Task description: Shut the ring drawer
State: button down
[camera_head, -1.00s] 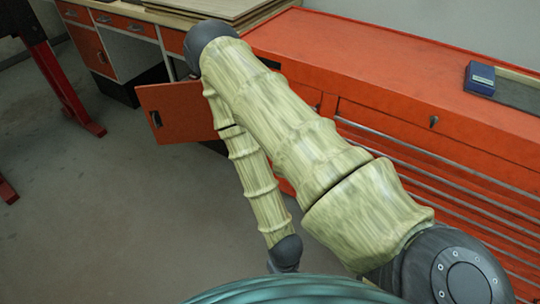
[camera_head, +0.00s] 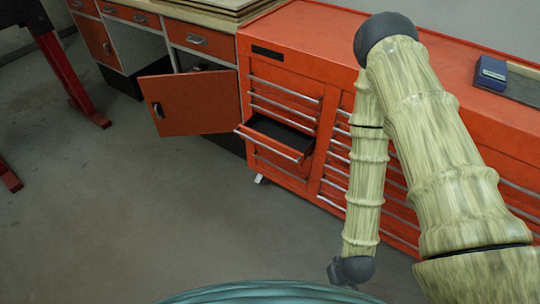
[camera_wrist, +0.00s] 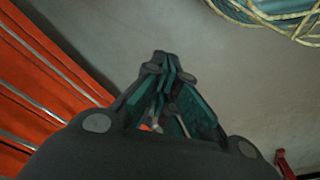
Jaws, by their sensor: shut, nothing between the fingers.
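One drawer (camera_head: 275,138) in the left column of the red tool chest stands pulled out, with a dark interior and a silver handle along its front. No ring shows inside it from here. My gripper (camera_wrist: 163,58) is shut and empty in the wrist view, above bare floor. In the head view my arm hangs to the right of the open drawer, in front of the chest, apart from the drawer. The fingertips are not clear in the head view.
The red tool chest (camera_head: 283,42) has several other closed drawers. Left of it a workbench cabinet door (camera_head: 195,103) hangs open near the drawer. A blue box (camera_head: 491,72) lies on the chest top. The floor before the drawer is clear.

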jog(key=w+a+f+n+t+b, duration=0.2)
jog(key=w+a+b, duration=0.15)
jog(key=w, duration=0.25)
jog(key=w+a+f+n+t+b, duration=0.2)
jog(key=w+b, duration=0.2)
jog(key=w, duration=0.3)
jog(key=n+t+y+b, duration=0.3)
jog(key=n+t+b, duration=1)
jog(key=b, duration=1.5)
send_near(255, 142)
jog(key=w+a+n, duration=0.1)
jog(key=w+a, duration=0.1)
jog(key=shift+w+d+r+g, duration=0.2)
jog(key=shift+w+d+r, duration=0.1)
jog(key=shift+w, duration=0.3)
jog(key=shift+w+d+r+g, duration=0.2)
jog(key=shift+w+d+r, duration=0.1)
jog(key=shift+w, duration=0.25)
jog(key=shift+w, duration=0.1)
